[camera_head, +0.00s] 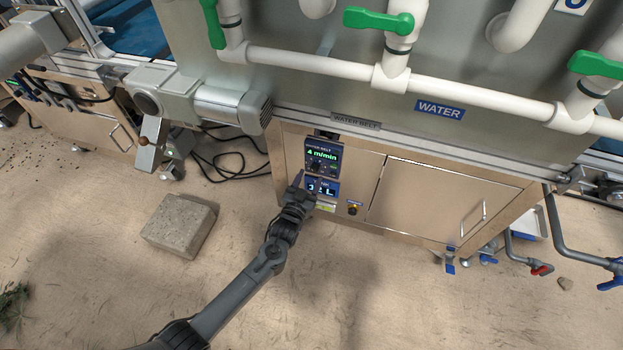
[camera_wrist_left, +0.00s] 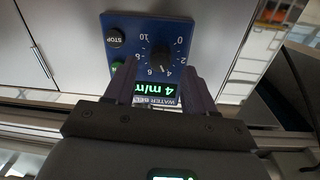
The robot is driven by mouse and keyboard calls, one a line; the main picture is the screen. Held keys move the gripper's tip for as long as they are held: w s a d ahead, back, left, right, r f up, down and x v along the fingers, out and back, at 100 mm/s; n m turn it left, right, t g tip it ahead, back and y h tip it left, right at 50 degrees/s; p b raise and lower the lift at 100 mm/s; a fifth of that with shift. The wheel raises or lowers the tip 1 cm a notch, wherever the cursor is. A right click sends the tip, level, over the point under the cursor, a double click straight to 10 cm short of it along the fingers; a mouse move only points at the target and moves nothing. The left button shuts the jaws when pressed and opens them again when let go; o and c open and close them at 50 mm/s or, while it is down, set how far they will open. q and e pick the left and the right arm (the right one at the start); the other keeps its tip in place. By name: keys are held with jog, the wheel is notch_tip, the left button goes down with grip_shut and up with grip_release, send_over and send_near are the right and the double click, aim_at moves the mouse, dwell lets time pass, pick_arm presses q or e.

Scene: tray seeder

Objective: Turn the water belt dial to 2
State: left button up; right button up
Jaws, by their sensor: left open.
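The water belt panel (camera_head: 311,146) is a blue box on the cabinet front under the WATER BELT label, and its green display reads 4 m/min. In the left wrist view the panel (camera_wrist_left: 190,24) appears upside down. Its black dial (camera_wrist_left: 159,52) sits in a white scale from 0 to 10; the display (camera_wrist_left: 152,89) shows 4. A STOP button (camera_wrist_left: 115,38) and a green button (camera_wrist_left: 116,66) are beside the dial. My left gripper (camera_head: 307,182) is open at the panel, its fingers (camera_wrist_left: 160,68) on either side of the dial's line; contact cannot be told. My right gripper is out of view.
A cabinet door (camera_head: 430,195) is further right. White pipes (camera_head: 300,59) with green valves run above. A concrete block (camera_head: 180,225) stands on the floor.

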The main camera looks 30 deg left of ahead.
pick_arm(q)
jog(key=shift+w+a+f+b, duration=0.15)
jog(key=shift+w+b, duration=0.3)
jog(key=shift+w, duration=0.7)
grip_shut()
